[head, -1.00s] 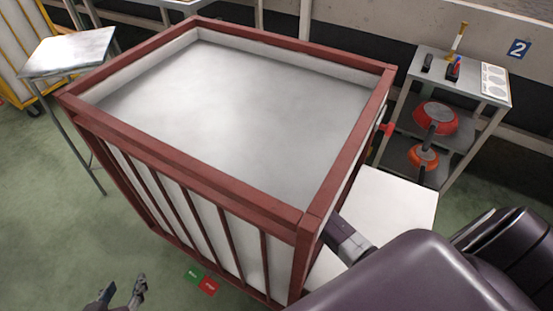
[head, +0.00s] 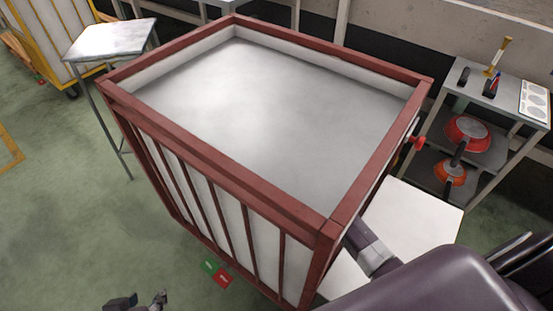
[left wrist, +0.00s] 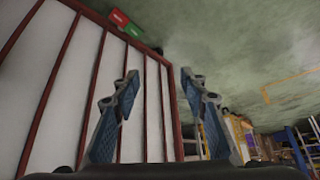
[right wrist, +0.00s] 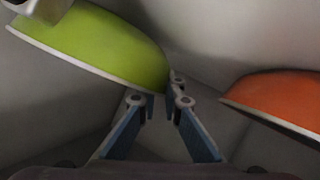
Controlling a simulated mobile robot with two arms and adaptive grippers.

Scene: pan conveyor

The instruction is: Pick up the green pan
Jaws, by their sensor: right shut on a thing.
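The green pan (right wrist: 105,45) shows only in the right wrist view, at upper left, with its pale rim running down toward my fingertips. My right gripper (right wrist: 164,92) is shut on the green pan at the near end of its rim; the exact contact is partly hidden by the fingers. In the head view, my right gripper is hidden beside the red-framed bin. My left gripper (head: 138,302) is open and empty, low in front of the bin; its spread fingers also show in the left wrist view (left wrist: 160,78).
An orange pan (right wrist: 285,100) lies close to the right of my right gripper, between grey walls. The red-framed bin (head: 215,172) looks empty on top. A shelf (head: 480,90) at right holds a red pan (head: 466,132) and an orange pan (head: 450,172).

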